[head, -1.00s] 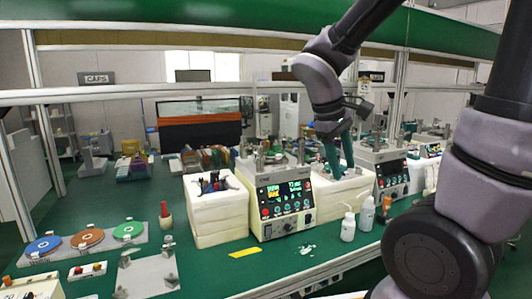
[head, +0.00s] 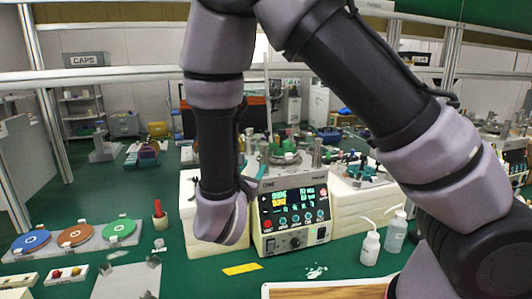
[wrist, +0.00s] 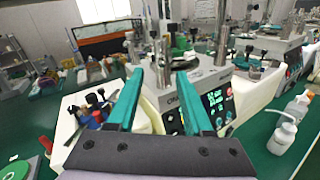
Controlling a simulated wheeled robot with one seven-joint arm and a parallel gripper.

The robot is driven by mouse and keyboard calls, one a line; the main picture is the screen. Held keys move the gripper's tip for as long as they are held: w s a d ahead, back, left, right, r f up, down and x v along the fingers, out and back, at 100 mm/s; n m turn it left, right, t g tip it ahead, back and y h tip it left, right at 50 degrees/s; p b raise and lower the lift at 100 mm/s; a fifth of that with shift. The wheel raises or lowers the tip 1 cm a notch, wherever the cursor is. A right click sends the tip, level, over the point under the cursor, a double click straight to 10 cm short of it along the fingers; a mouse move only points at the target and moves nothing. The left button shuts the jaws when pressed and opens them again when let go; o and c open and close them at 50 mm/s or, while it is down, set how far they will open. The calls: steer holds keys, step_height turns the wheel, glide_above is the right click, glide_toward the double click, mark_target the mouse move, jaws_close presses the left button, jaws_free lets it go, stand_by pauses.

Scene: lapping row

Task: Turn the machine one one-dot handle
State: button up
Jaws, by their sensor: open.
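Machine one, most likely the cream lapping machine with the lit display (head: 262,222), stands in the middle of the bench in the head view. Its front has a row of knobs and a larger dark knob (head: 295,242). In the wrist view its front panel (wrist: 222,98) is to the right, partly behind a finger. Metal posts (wrist: 222,45) rise from its top. I cannot make out a one-dot mark on any handle. My gripper (wrist: 159,72) is open and empty, its green fingers pointing toward the machine's top left. In the head view my wrist hides the fingers.
Two wash bottles (head: 370,248) stand front right. Coloured discs (head: 75,235) lie at left. A yellow strip (head: 241,269) lies on the green bench in front.

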mark_target(262, 153)
steer(key=x, duration=1)
steer(key=shift+w+d, duration=0.1)
steer(key=shift+w, duration=0.1)
steer(key=shift+c, duration=0.3)
jaws_close()
stand_by(0.8)
